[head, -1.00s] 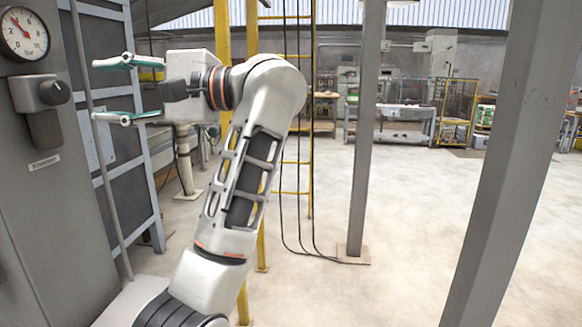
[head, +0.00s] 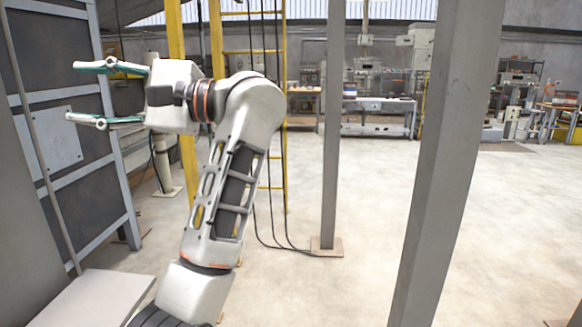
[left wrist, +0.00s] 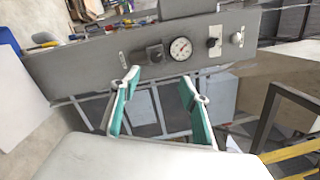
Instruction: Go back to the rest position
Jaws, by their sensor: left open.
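My left gripper (head: 88,94) is open and empty in the head view, its two green-lined fingers spread and pointing left. The raised white left arm stands in front of the yellow ladder. In the left wrist view the fingers of my left gripper (left wrist: 158,88) are apart with nothing between them. Beyond them is a grey control panel (left wrist: 110,62) with a round gauge (left wrist: 181,48) and a dark knob (left wrist: 155,53). The fingers appear clear of the panel. My right gripper is not in view.
A grey post (head: 440,150) stands close at the right, and a thinner post (head: 333,120) stands farther back. The yellow ladder (head: 283,60) is behind my arm. A dark framed panel (head: 60,130) is at the left. The floor between the posts is open.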

